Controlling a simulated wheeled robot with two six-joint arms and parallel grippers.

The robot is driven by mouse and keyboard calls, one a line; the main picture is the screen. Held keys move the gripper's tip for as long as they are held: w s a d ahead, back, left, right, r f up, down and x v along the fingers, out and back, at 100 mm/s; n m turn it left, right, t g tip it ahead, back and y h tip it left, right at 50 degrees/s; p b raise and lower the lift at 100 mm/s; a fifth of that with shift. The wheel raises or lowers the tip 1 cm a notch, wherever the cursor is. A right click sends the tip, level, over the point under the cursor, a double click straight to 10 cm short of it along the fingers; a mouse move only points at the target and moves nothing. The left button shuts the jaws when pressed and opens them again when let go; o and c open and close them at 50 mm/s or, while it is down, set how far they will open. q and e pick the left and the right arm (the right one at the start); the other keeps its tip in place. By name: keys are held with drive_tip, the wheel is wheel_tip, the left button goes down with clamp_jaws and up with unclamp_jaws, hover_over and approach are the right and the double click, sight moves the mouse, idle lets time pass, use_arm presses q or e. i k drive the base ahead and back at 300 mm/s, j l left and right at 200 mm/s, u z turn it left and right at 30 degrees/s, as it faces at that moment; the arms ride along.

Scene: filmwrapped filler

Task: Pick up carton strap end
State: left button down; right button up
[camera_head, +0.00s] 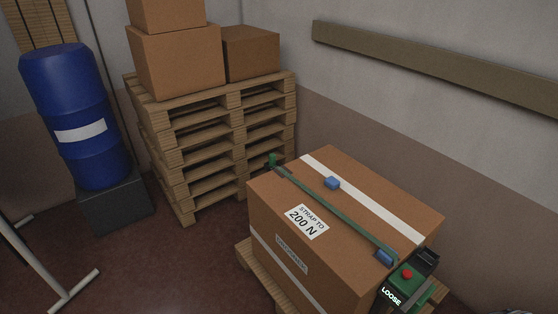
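A large brown carton (375,206) stands at the lower right with a white band across its top and a label reading "STRAP TO 200 N". A green strap (335,214) runs diagonally over the top. At its far left end is a small upright green piece (272,159); I cannot tell whether this is the strap end. One blue block (332,183) sits on the white band, another blue block (384,258) on the strap's near end.
The carton rests on a wooden pallet (244,252). Behind it is a pallet stack (187,158) bearing brown boxes (177,62). A blue drum (76,112) stands on a dark block (115,205) at left. A wall rail (430,62) runs at right.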

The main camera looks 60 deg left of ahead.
sight(272, 157)
drive_tip(key=u, duration=2.25)
drive_tip(key=i+j, duration=0.95)
drive_tip(key=i, duration=0.2)
drive_tip(key=i+j+u, duration=0.1)
drive_tip(key=i+j, duration=0.4)
drive_tip(key=i, duration=0.05)
